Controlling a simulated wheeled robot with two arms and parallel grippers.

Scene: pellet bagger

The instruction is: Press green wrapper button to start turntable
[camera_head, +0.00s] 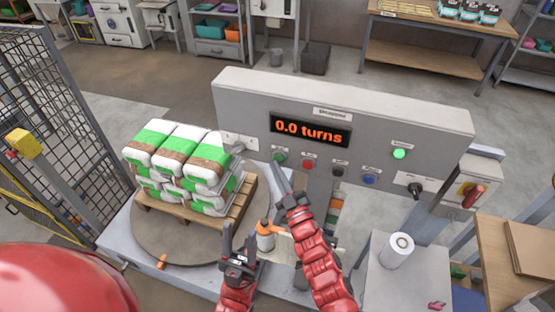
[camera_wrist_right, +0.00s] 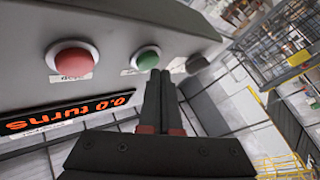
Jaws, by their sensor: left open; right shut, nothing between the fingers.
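The green button (camera_head: 279,157) is the leftmost in the row on the grey wrapper panel (camera_head: 230,100). In the right wrist view the green button (camera_wrist_right: 148,57) shows close ahead. My right gripper (camera_head: 274,168) is shut and empty, its tips just below the green button; in the right wrist view the fingertips (camera_wrist_right: 157,74) are at its lower edge. I cannot tell whether they touch it. The display (camera_head: 310,131) reads 0.0 turns. The turntable (camera_head: 150,236) carries a pallet of green-and-white bags (camera_head: 180,160). My left gripper (camera_head: 239,242) is open and empty near the turntable's right edge.
Red (camera_head: 308,164), black (camera_head: 338,171) and blue (camera_head: 369,179) buttons sit right of the green one. A white roll (camera_head: 398,250) stands at lower right. Mesh fencing (camera_head: 50,120) is at left.

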